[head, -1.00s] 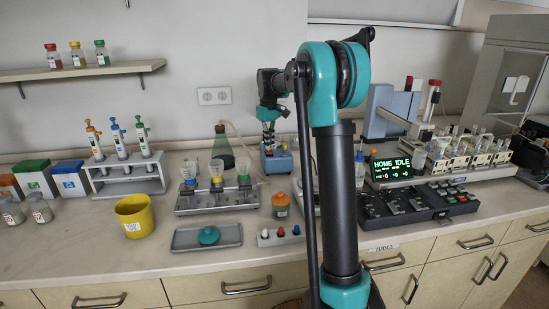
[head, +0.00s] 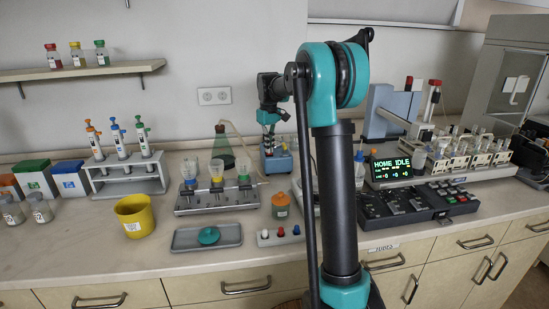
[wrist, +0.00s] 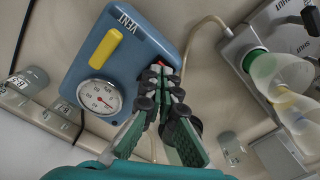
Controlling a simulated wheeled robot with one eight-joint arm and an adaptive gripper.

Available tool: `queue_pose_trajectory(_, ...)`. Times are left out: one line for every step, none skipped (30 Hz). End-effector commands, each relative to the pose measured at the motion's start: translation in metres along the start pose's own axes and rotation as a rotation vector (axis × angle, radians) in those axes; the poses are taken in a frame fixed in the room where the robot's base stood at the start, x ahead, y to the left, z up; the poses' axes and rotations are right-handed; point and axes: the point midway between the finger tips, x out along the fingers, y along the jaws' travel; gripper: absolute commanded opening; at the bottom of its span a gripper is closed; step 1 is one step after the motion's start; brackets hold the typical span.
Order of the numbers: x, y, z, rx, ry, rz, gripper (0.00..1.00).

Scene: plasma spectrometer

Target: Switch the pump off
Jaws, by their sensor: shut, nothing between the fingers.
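The pump is a blue box (wrist: 140,55) in the wrist view. In the head view the pump (head: 277,162) stands at the back of the bench, left of my arm. My gripper (wrist: 163,77) is shut and empty, with its fingertips at the pump's edge beside its face. I cannot tell whether they touch it. In the head view my gripper (head: 268,140) is small, just above the pump.
A filter rack with funnels (head: 217,194) stands in front and left of the pump, and a flask (head: 222,146) behind it. A tube runs from the pump in the wrist view (wrist: 195,35). An orange-lidded jar (head: 281,204) stands in front of the pump.

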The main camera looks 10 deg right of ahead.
Motion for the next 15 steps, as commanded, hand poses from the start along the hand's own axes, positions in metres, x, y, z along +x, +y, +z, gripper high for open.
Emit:
queue_pose_trajectory(0.001,0.000,0.000,0.000,0.000,0.000,0.00)
queue_pose_trajectory(0.001,0.000,0.000,0.000,0.000,0.000,0.00)
queue_pose_trajectory(0.002,0.000,0.000,0.000,0.000,0.000,0.00)
queue_pose_trajectory(0.001,0.000,0.000,0.000,0.000,0.000,0.00)
queue_pose_trajectory(0.001,0.000,0.000,0.000,0.000,0.000,0.00)
queue_pose_trajectory(0.000,0.000,0.000,0.000,0.000,0.000,0.00)
queue_pose_trajectory(-0.001,0.000,0.000,0.000,0.000,0.000,0.00)
queue_pose_trajectory(-0.003,0.000,0.000,0.000,0.000,0.000,0.00)
queue_pose_trajectory(-0.005,0.000,0.000,0.000,0.000,0.000,0.00)
queue_pose_trajectory(-0.008,0.000,0.000,0.000,0.000,0.000,0.00)
queue_pose_trajectory(-0.010,0.000,0.000,0.000,0.000,0.000,0.00)
queue_pose_trajectory(-0.013,0.000,0.000,0.000,0.000,0.000,0.00)
queue_pose_trajectory(-0.015,0.000,0.000,0.000,0.000,0.000,0.00)
queue_pose_trajectory(-0.017,0.000,0.000,0.000,0.000,0.000,0.00)
queue_pose_trajectory(-0.020,0.000,0.000,0.000,0.000,0.000,0.00)
